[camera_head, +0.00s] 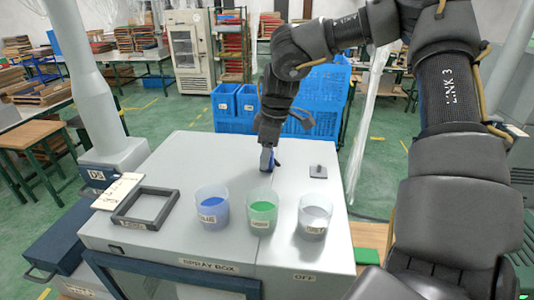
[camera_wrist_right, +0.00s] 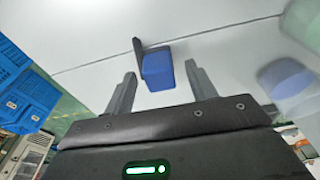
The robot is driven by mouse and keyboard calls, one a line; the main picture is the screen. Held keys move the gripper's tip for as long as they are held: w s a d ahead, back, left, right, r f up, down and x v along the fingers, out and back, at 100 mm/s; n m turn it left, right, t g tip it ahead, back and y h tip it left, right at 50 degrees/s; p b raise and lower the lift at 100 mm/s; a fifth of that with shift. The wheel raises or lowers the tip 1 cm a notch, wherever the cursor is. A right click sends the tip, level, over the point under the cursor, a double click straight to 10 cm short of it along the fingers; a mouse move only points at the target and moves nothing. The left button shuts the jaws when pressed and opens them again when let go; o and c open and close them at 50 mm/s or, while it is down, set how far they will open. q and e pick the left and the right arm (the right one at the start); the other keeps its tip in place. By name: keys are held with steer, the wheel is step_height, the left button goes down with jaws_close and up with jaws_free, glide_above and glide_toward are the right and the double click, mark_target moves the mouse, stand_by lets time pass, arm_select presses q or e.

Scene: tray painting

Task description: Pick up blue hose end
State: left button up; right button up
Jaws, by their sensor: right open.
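The blue hose end (camera_wrist_right: 158,70) shows in the right wrist view as a blue block with a dark plate at its left side, on the pale box top. My right gripper (camera_wrist_right: 161,88) is open, one finger on each side of the block, with gaps visible on both sides. In the head view my right gripper (camera_head: 266,159) points down at the middle of the spray box top (camera_head: 170,170). There the hose end is mostly hidden by the gripper, with only a little blue and dark showing. My left gripper is out of view.
Cups of blue (camera_head: 212,206), green (camera_head: 262,212) and whitish paint (camera_head: 313,219) stand along the box's front. A grey frame (camera_head: 122,213) lies at left, and a small grey plate (camera_head: 318,172) with a peg sits right of the gripper. Blue crates (camera_head: 320,88) stand behind.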

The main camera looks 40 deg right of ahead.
steer(key=shift+w+f, duration=0.15)
steer(key=shift+f, duration=0.45)
steer(key=shift+a+r, duration=0.1)
steer(key=shift+c, duration=1.1)
steer(key=c, duration=0.8)
steer(key=shift+r, duration=0.1)
